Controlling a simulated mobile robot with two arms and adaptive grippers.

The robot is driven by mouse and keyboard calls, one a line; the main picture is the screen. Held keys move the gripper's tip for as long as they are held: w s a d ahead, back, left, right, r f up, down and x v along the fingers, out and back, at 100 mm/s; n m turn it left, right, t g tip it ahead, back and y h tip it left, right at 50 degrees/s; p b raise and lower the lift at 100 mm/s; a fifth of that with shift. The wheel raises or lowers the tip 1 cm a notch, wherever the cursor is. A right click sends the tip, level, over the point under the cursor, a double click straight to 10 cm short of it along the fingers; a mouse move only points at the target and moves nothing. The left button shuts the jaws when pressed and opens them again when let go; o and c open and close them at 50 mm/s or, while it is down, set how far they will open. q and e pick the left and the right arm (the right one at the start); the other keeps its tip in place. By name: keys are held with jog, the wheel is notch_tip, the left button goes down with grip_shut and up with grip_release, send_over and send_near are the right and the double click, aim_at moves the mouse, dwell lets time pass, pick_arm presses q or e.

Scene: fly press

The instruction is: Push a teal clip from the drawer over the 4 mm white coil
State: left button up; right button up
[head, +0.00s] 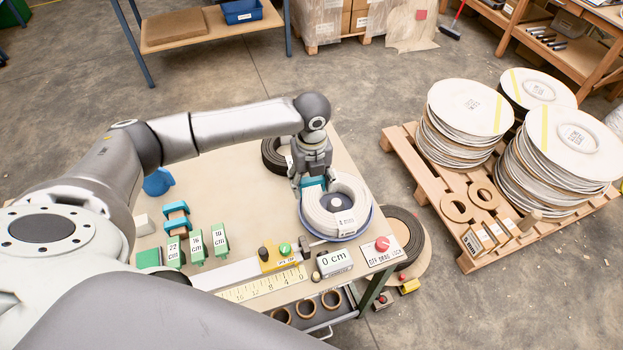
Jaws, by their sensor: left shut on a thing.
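The white coil (350,190) lies flat on a round blue-rimmed plate (367,222) at the table's right end, with a printed label on its side. My left gripper (312,184) points down at the coil's back left edge. It is shut on a teal clip (313,182), which sits at the coil's rim. Whether the clip is fully over the coil's winding I cannot tell, as the fingers partly cover it. An open drawer (318,326) under the table's front edge shows several tan rings. My right gripper is not in view.
A dark coil (272,154) lies behind the gripper. A pallet of reels (465,105) stands right.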

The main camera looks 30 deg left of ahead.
pick_arm(q)
jog(key=b, duration=0.4)
send_over(311, 203)
jog(key=shift+f, duration=2.2)
jog(key=shift+d+f, duration=0.1)
jog(key=shift+f, duration=0.3)
jog(key=shift+p, duration=0.35)
jog(key=shift+p, duration=0.5)
jog(key=shift+f, duration=0.15)
jog(key=shift+f+b, duration=0.9)
jog(key=shift+f, duration=1.05)
dwell(0.7)
